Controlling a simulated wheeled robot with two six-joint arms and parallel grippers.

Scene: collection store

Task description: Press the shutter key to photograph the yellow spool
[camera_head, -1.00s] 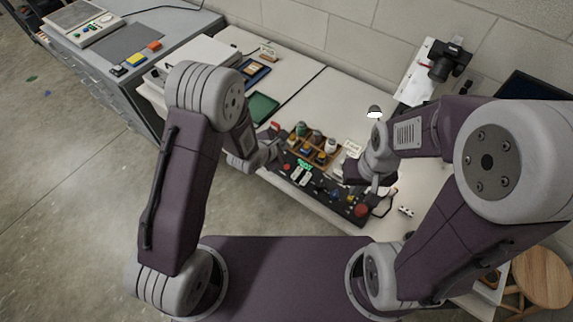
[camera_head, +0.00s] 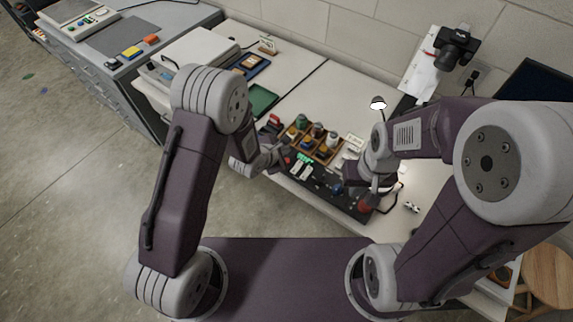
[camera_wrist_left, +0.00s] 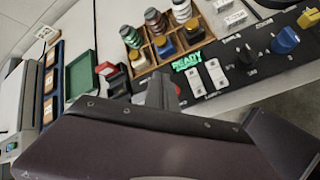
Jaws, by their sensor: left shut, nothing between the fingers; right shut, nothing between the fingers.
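A black control panel (camera_head: 325,192) runs along the table's front edge. My right gripper (camera_head: 376,188) is shut above the panel's right end, close to the red button.
A red-and-black item (camera_wrist_left: 110,75) and a green tray (camera_wrist_left: 80,76) lie left of the wooden tray. A small lamp (camera_head: 378,103) stands behind the panel. A camera (camera_head: 456,46) is at the back right. The white table behind the tray has free room.

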